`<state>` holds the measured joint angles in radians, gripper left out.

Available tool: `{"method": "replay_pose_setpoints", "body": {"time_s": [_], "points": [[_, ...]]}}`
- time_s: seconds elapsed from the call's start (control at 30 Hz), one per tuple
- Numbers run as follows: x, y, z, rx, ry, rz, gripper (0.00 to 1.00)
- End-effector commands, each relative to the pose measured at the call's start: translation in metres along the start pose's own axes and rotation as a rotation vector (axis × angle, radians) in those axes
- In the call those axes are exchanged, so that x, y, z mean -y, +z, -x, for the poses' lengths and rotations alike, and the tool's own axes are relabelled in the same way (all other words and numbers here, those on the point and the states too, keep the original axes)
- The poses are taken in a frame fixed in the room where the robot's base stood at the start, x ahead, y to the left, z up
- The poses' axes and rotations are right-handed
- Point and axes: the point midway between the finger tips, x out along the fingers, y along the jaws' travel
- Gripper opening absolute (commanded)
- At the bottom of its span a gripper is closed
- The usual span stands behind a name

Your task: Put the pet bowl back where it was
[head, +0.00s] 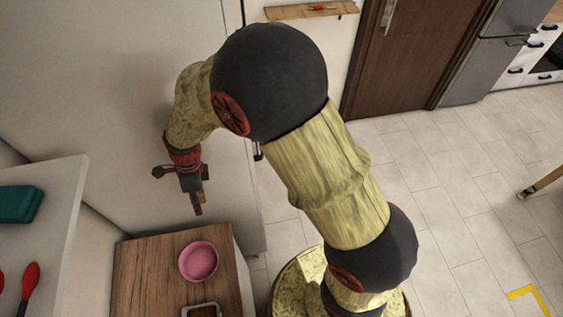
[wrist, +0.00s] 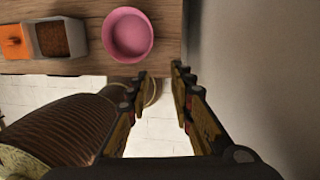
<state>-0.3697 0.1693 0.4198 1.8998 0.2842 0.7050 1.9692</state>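A pink pet bowl (head: 199,261) sits on a wooden surface (head: 140,262) at the lower left of the head view. In the wrist view the bowl (wrist: 128,35) is at the top, left of centre, and looks empty. My gripper (wrist: 160,72) is open, with a clear gap between its fingers and nothing held. In the head view my gripper (head: 197,210) hangs just beyond the wooden surface's back edge, apart from the bowl.
A metal-rimmed tray with brown contents (wrist: 62,38) stands beside the bowl, next to an orange item (wrist: 13,42). A white shelf (head: 62,215) at left holds a teal box (head: 20,204) and red-handled tools (head: 30,279). The tiled floor (head: 480,170) at right is mostly open.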

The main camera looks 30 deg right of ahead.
Motion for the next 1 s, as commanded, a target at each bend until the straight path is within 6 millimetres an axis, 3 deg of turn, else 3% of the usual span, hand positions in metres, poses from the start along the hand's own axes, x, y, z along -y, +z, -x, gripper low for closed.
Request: {"method": "replay_pose_setpoints", "body": {"time_s": [0.03, 0.2, 0.5, 0.8, 1.0], "points": [[0.002, -0.007, 0.026, 0.014, -0.032, 0.078, 0.23], [-0.004, -0.036, 0.097, 0.018, -0.129, 0.391, 0.23], [-0.037, -0.100, 0.198, -0.080, -0.304, 0.932, 0.23], [-0.090, -0.167, 0.262, -0.312, -0.422, 1.437, 0.23], [-0.122, -0.199, 0.280, -0.478, -0.436, 1.684, 0.23]]}}
